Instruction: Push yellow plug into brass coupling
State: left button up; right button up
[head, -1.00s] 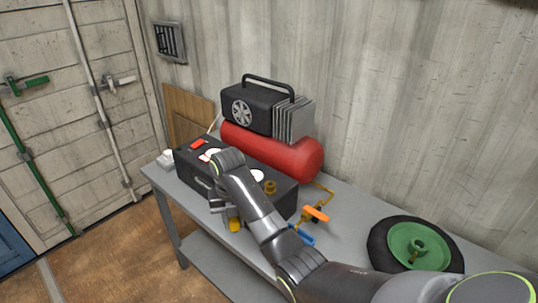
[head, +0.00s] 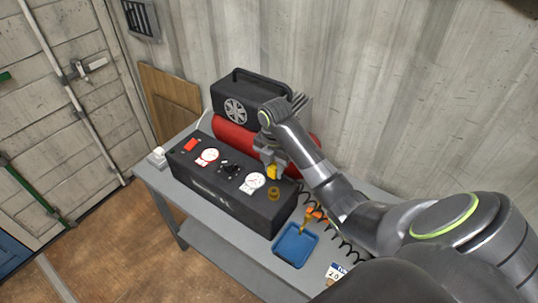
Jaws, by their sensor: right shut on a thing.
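The yellow plug (head: 272,173) is held in my right gripper (head: 270,166), which is shut on it above the rear right part of the black control box. The brass coupling (head: 273,194) stands on the top of the box near its right end. The plug shows just above and behind the coupling in the picture, with a small gap between them; I cannot tell its exact height. My gripper hides part of the plug. My left gripper is not in view.
The black box (head: 226,197) carries two white gauges and a red switch (head: 190,144). Behind it are a red tank (head: 243,140) and a black compressor (head: 240,93). A blue tray (head: 295,246), a black coiled hose and an orange-handled part (head: 316,213) lie to the right.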

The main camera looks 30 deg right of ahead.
jog(key=shift+s, duration=0.2)
jog(key=shift+w+f, duration=0.1)
jog(key=shift+f, duration=2.7)
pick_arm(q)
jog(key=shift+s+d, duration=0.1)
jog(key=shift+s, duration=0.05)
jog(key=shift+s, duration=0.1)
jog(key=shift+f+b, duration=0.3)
pick_arm(e)
jog(key=shift+f, duration=0.65)
jog(key=o, duration=1)
